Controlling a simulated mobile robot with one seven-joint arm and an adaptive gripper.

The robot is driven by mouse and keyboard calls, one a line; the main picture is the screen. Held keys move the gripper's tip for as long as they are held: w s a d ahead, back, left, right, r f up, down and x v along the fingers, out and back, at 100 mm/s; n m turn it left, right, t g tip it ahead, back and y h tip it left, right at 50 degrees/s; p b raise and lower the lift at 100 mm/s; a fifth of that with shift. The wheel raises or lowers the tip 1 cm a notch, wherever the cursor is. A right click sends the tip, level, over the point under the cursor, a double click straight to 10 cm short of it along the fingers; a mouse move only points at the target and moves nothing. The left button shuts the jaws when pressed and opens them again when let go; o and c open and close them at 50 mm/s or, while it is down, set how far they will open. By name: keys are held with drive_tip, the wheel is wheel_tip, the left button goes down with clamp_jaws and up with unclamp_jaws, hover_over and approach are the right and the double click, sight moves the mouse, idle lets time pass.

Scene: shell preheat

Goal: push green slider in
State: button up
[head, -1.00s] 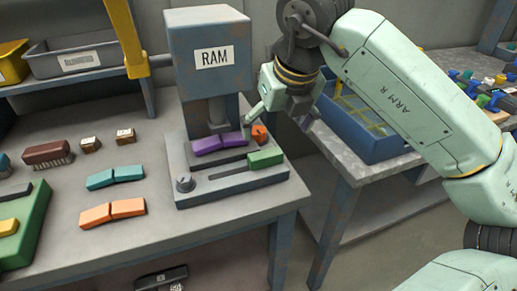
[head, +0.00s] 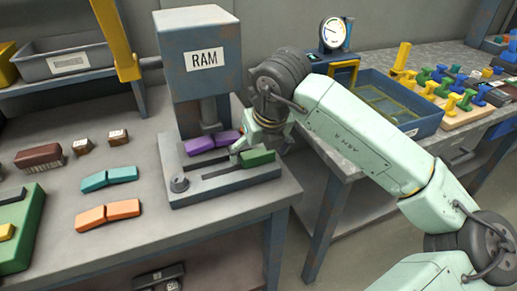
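The green slider (head: 257,157) sits at the right end of the dark slot (head: 217,169) in the grey base of the RAM press (head: 200,65). My gripper (head: 236,155) is low over the press base, with its tip at the left end of the green slider. It seems to touch the slider, but I cannot be sure. Whether its fingers are open or shut is too small to tell. Two purple pieces (head: 211,142) lie on the base under the ram, behind the slot. The orange piece is hidden behind my gripper.
Teal blocks (head: 109,178) and orange blocks (head: 108,214) lie on the table to the left. A blue bin (head: 405,110) and a gauge (head: 335,33) stand on the right bench.

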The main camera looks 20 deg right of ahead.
drive_tip(key=c, duration=1.7)
drive_tip(key=shift+o, duration=0.2)
drive_tip(key=a+b, duration=0.4)
drive_tip(key=a, duration=0.5)
drive_tip(key=shift+s, duration=0.15)
drive_tip(key=shift+a, duration=0.2)
drive_tip(key=o, duration=1.5)
drive_tip(key=shift+a, duration=0.15)
drive_tip(key=shift+o, duration=1)
drive_tip(key=shift+r, duration=0.1)
